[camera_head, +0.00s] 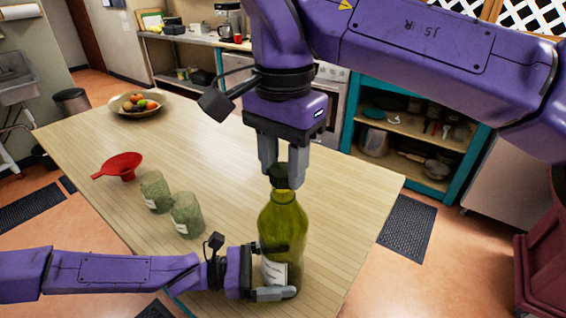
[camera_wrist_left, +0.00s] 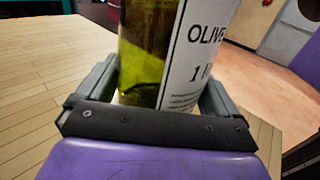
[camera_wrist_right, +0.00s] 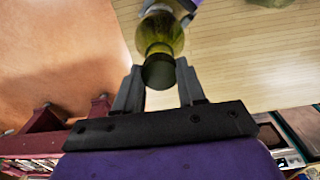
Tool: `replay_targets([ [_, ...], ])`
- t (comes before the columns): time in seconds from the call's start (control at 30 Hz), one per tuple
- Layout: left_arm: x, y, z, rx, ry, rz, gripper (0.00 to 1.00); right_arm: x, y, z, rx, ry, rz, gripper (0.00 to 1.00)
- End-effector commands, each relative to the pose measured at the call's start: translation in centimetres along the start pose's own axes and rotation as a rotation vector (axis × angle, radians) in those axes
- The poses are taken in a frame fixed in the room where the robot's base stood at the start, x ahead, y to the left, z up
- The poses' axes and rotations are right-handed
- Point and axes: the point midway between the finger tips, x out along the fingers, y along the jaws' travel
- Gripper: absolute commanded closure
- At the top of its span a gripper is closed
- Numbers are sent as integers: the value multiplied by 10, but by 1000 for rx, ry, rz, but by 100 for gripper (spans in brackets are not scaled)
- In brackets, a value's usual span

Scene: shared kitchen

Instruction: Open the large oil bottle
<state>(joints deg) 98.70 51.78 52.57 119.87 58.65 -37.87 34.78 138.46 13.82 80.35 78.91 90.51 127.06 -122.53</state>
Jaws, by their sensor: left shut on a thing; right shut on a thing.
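The large oil bottle (camera_head: 283,228) is green glass with a white label and stands upright near the table's front right edge. My left gripper (camera_head: 274,292) is shut around its lower body from the left. In the left wrist view the bottle (camera_wrist_left: 150,60) fills the space between the fingers, and its label reads "OLIVE". My right gripper (camera_head: 284,168) points down from above and is shut on the dark cap (camera_head: 278,178) at the neck. In the right wrist view the cap (camera_wrist_right: 158,72) sits between the fingertips, in line with the bottle; whether it is loose cannot be told.
Two green jars (camera_head: 187,214) and a red funnel (camera_head: 122,166) stand on the wooden table (camera_head: 220,150) left of the bottle. A fruit bowl (camera_head: 137,104) is at its far left. A teal shelf (camera_head: 420,130) stands behind. The table's middle is clear.

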Motion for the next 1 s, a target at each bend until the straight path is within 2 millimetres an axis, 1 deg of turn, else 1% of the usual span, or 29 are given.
replay_targets([
  [0.1,0,0,0,0,1,0,91,-4,0,0,0,1,-1,97],
  [0.23,0,0,0,0,1,0,91,-25,0,0,2,3,-3,97],
  [0.33,0,0,-1,0,1,0,91,-36,0,0,2,2,-2,97],
  [0.4,0,0,-1,0,1,0,91,-40,0,0,2,1,-1,97],
  [0.57,0,0,0,0,1,0,91,-40,0,0,0,0,0,97],
  [0.6,0,0,0,0,1,0,0,-40,0,0,0,0,0,97],
  [0.87,-2,0,0,1,0,1,0,-39,0,0,0,-1,0,97],
  [0.97,-14,1,-2,2,1,4,0,-36,0,0,0,-1,0,97],
  [1.0,-22,2,-1,5,0,5,0,-33,0,0,0,-1,0,97],
])
